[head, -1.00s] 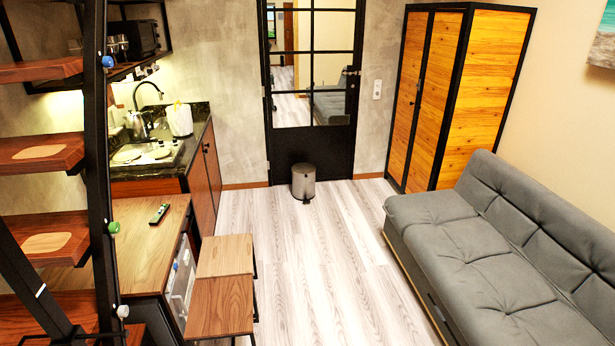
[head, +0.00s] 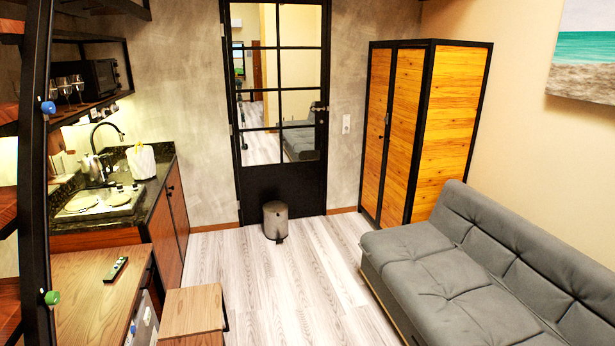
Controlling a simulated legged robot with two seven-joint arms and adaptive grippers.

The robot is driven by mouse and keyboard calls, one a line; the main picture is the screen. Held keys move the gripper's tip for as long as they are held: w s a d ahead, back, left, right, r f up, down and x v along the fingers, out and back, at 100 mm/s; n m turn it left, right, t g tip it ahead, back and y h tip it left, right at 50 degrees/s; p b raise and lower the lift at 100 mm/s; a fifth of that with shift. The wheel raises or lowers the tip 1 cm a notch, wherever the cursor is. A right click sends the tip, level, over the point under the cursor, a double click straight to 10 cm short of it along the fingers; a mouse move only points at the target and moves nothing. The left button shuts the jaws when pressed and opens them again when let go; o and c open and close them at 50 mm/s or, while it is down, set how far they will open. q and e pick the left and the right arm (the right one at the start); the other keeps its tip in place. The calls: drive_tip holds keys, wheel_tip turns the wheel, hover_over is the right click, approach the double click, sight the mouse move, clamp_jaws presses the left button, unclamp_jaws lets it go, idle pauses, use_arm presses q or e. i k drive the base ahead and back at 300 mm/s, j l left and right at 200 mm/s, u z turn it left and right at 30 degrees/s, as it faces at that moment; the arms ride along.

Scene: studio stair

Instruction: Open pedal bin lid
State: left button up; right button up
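The pedal bin (head: 276,221) is a small grey metal cylinder with a dark base. It stands upright on the floor in front of the black glazed door, across the room from me. Its lid looks shut. A small dark part, perhaps the pedal, shows low on its right side, but it is too small to tell. Neither of my grippers is in the head view.
Pale wood floor (head: 305,275) lies open toward the bin. A wooden stool (head: 193,311) and desk (head: 92,290) stand at left, beside the kitchen counter (head: 160,200). A grey sofa (head: 450,270) and wooden wardrobe (head: 425,130) line the right. A black stair post (head: 33,180) is at far left.

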sight(277, 208)
drive_tip(key=i, duration=4.5)
